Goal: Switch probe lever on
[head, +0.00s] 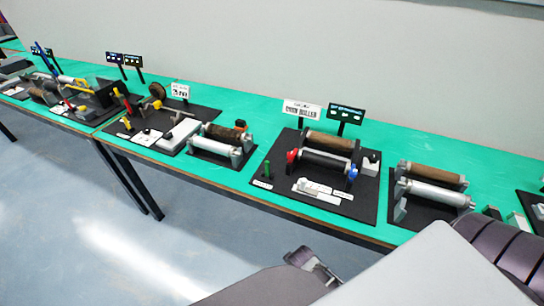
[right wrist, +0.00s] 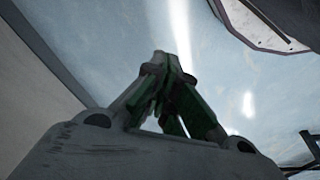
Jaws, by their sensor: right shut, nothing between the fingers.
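A black station board (head: 262,187) with a "coin roller" sign (head: 302,108) stands on the green table. It carries two rollers, a red-topped lever (head: 292,156), a blue-topped lever (head: 352,174) and a small green upright piece (head: 267,169). I cannot tell which piece is the probe lever; the labels are too small to read. My right gripper (right wrist: 162,62) is shut and empty in the right wrist view, with only floor and blurred edges around it. In the head view my arm is low at the front, below the table edge and clear of the levers. My left gripper is not seen.
More stations line the table (head: 222,178): a roller pair (head: 432,180) to the right, another (head: 226,136) to the left, and boards with red and yellow levers (head: 120,98) farther left. A pale wall (head: 350,60) stands behind. Open floor (head: 90,215) lies in front.

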